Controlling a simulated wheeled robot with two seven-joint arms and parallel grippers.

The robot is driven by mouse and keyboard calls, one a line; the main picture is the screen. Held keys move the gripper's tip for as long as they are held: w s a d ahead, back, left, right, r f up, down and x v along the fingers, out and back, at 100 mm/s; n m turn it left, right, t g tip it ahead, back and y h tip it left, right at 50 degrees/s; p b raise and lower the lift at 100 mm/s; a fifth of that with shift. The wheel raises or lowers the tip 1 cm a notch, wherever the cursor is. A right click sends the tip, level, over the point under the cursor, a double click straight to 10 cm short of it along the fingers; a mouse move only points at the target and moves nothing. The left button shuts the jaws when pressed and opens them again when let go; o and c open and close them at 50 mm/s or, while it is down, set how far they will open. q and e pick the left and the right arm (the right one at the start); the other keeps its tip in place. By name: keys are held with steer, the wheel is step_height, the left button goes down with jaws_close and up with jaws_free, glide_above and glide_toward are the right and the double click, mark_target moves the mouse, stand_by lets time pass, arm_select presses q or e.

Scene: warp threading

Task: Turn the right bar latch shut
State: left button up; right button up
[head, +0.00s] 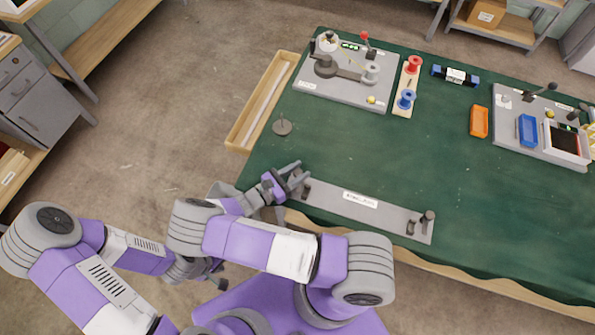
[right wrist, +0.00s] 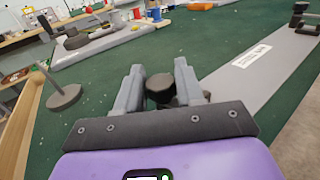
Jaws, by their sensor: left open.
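A grey bar plate (head: 360,200) with a white label lies along the near edge of the green table. Its right end carries a dark latch knob (head: 428,216) and a shorter dark post (head: 411,227). Its left end carries a dark post (head: 306,190). My right gripper (head: 298,172) is at that left end. In the right wrist view a dark round knob (right wrist: 160,86) shows between the fingers of my right gripper (right wrist: 160,80); whether they touch it is unclear. My left gripper (head: 215,276) is low at the left, off the table, partly hidden by my arm.
A round weight with a peg (head: 283,127) stands left of the plate. A wooden tray (head: 262,103) lies along the left edge. A grey station (head: 340,88), spools (head: 407,98), an orange bin (head: 479,121) and another station (head: 510,140) stand farther back. The middle is clear.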

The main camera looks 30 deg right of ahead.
steer(key=shift+c, duration=1.2)
steer(key=m+g+b, duration=0.2)
steer(key=g, duration=0.1)
steer(key=m+g+b, duration=0.1)
steer(key=g, duration=0.1)
steer(key=shift+w+f, duration=0.1)
steer(key=shift+f, duration=0.15)
steer(key=shift+r+m+g+y+b, duration=0.2)
steer(key=shift+m+g+y+b, duration=0.3)
steer(key=shift+m+g, duration=0.4)
steer(key=o, duration=0.9)
steer(key=shift+o, duration=0.2)
steer(key=v, duration=0.7)
steer(key=shift+a+b, duration=0.3)
